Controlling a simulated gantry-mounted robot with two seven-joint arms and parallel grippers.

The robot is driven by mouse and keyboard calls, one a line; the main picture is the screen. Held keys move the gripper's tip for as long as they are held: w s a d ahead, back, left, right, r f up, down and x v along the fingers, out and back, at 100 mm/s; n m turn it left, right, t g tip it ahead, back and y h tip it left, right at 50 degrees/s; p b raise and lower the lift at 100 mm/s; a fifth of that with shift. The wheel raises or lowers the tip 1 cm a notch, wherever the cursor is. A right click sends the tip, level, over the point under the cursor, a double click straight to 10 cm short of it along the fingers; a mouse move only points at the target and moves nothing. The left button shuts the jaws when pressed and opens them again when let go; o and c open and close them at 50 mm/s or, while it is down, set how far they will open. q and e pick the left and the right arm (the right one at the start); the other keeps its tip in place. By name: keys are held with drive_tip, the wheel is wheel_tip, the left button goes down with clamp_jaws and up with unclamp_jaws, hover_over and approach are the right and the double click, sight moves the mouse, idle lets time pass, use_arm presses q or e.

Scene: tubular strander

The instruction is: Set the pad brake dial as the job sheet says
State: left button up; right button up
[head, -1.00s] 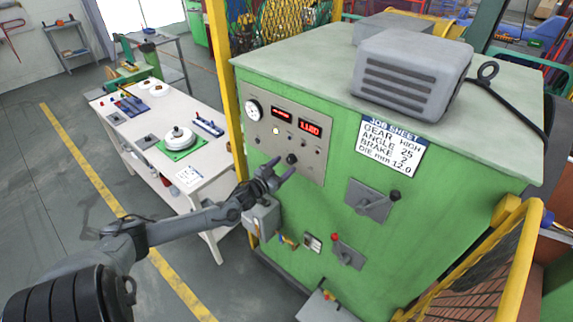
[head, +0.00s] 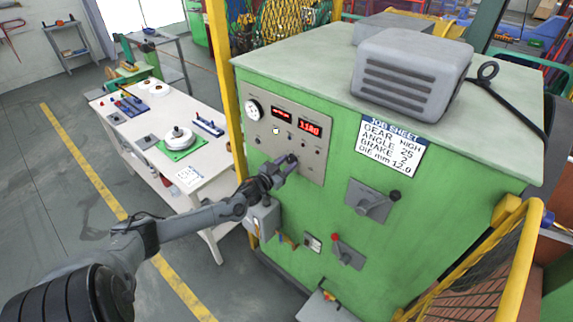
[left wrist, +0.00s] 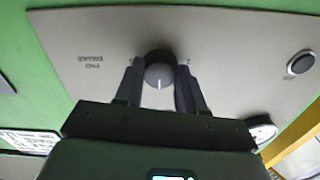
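The pad brake dial (left wrist: 159,72) is a dark round knob with a white pointer line. In the left wrist view it sits between the two fingers of my left gripper (left wrist: 160,78), with slight gaps beside it. The fingers look open around it. The "PAD BRAKE" lettering (left wrist: 90,61) appears upside down to its left. In the head view my left gripper (head: 285,166) reaches the lower part of the grey control panel (head: 262,133) and partly hides the dial. The job sheet (head: 391,146) reads gear high, angle 25, brake apparently 2, die 12.0 mm. My right gripper is out of view.
A gauge (head: 253,110) and red displays (head: 309,128) sit higher on the panel.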

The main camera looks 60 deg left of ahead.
use_arm(q)
drive_tip(key=shift+c, duration=0.9)
drive_tip(key=shift+n, duration=0.3)
drive_tip(key=n+p, duration=0.2)
drive_tip(key=n, duration=0.1)
drive_tip(key=shift+r+n, duration=0.1)
drive_tip(key=shift+n, duration=0.2)
drive_tip(key=shift+d+n+p, duration=0.1)
drive_tip(key=shift+n+p, duration=0.85)
drive_tip(key=shift+n, duration=1.85)
drive_tip(key=o, duration=1)
drive_tip(key=shift+o, duration=0.2)
